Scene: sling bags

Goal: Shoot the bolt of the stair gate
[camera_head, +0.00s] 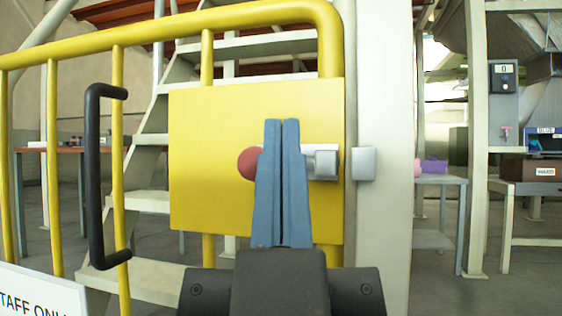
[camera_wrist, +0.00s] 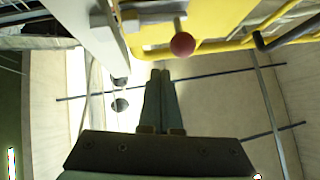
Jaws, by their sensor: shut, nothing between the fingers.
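The yellow stair gate (camera_head: 205,110) carries a flat yellow plate with a silver bolt (camera_head: 323,163). The bolt's round red knob (camera_head: 249,163) shows just left of my fingers. A grey keeper (camera_head: 364,163) sits on the pale post (camera_head: 377,230); the bolt's visible end stops short of it, with a small gap. My gripper (camera_head: 282,122) is shut and empty, pointing up in front of the plate and hiding the bolt's middle. In the wrist view, the red knob (camera_wrist: 182,44) is above and right of my fingertips (camera_wrist: 160,72), apart from them in the picture.
A black pull handle (camera_head: 95,175) stands out from the gate's left part. A white sign (camera_head: 40,292) hangs low at the left. Pale stairs (camera_head: 150,203) rise behind the gate. Benches and a grey control box (camera_head: 503,90) stand at the right, behind the post.

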